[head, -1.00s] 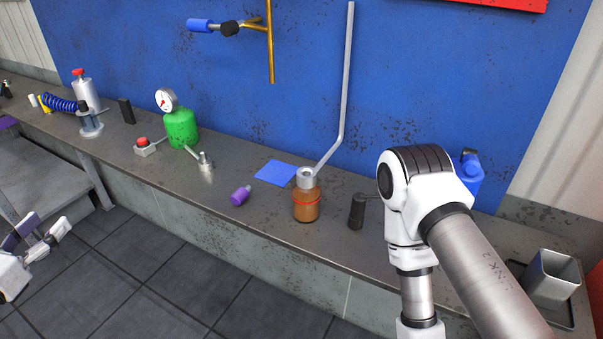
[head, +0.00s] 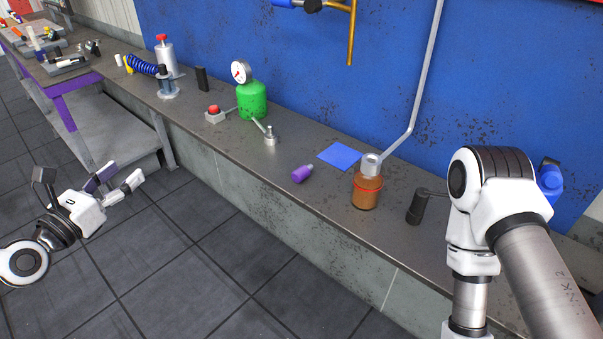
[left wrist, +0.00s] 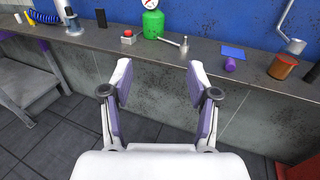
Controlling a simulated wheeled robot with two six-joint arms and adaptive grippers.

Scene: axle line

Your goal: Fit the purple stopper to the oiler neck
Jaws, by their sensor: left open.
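The purple stopper (head: 303,173) lies on its side near the bench's front edge, its pale tip toward the back right. It also shows in the left wrist view (left wrist: 230,64). The amber jar with a grey metal neck (head: 367,188), apparently the oiler, stands upright to its right; a bent grey pipe meets the neck. The jar also shows in the left wrist view (left wrist: 282,68). My left gripper (head: 125,172) is open and empty, over the floor in front of the bench, well left of the stopper. In the left wrist view its fingers (left wrist: 160,75) are wide apart. My right gripper is out of view.
A blue square (head: 340,155) lies behind the stopper. A small metal fitting (head: 271,137) and a green bottle with a gauge (head: 252,100) stand to the left. A black crank handle (head: 417,208) is right of the jar. The bench around the stopper is clear.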

